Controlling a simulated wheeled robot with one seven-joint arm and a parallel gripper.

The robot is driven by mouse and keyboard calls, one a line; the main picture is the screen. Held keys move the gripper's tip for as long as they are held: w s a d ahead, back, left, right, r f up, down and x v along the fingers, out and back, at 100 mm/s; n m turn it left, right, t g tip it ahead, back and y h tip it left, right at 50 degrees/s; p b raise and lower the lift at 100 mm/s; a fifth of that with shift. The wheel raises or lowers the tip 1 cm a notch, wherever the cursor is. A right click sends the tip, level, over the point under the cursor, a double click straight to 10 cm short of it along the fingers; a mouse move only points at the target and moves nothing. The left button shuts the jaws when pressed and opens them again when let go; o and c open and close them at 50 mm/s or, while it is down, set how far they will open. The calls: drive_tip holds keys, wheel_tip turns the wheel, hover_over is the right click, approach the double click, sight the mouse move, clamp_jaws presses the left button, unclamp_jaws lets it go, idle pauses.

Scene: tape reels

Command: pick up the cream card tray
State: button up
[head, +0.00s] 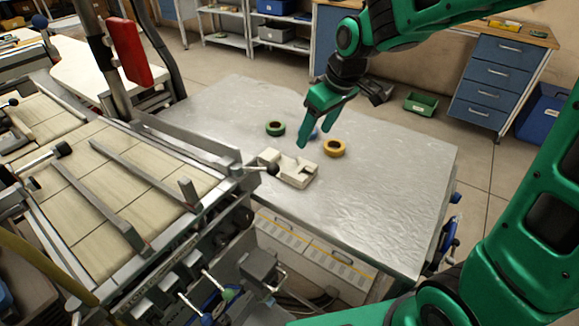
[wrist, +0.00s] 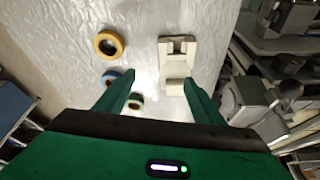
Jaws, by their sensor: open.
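The cream card tray (head: 290,169) lies on the metal table near its left edge, by the machine. It is a small blocky piece with a notch and raised parts. In the wrist view the tray (wrist: 178,50) lies ahead of my gripper, toward the right finger. My gripper (head: 318,125) is open and empty above the table, higher than the tray and behind it in the head view. In the wrist view the two fingers of my gripper (wrist: 160,83) are spread wide, and neither visibly touches the tray.
A yellow tape reel (head: 335,148), a green reel (head: 275,128) and a partly hidden blue reel (head: 313,134) lie near the tray. The machine (head: 180,180) with a black-knobbed lever borders the table's left. The right part of the metal table (head: 400,190) is clear.

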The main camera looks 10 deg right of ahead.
drive_tip(key=n+y, duration=0.1)
drive_tip(key=n, duration=0.1)
approach(271, 154)
drive_tip(key=shift+s+a+f, duration=0.1)
drive_tip(key=shift+a+f, duration=0.1)
drive_tip(key=shift+f, duration=1)
drive_tip(key=shift+w+x, duration=0.15)
drive_tip(key=shift+x, duration=1.35)
drive_tip(key=shift+w+x, duration=0.2)
drive_tip(key=shift+x, duration=1.3)
drive_tip(key=shift+a+r, duration=0.1)
drive_tip(key=shift+c, duration=0.4)
drive_tip(key=c, duration=1.2)
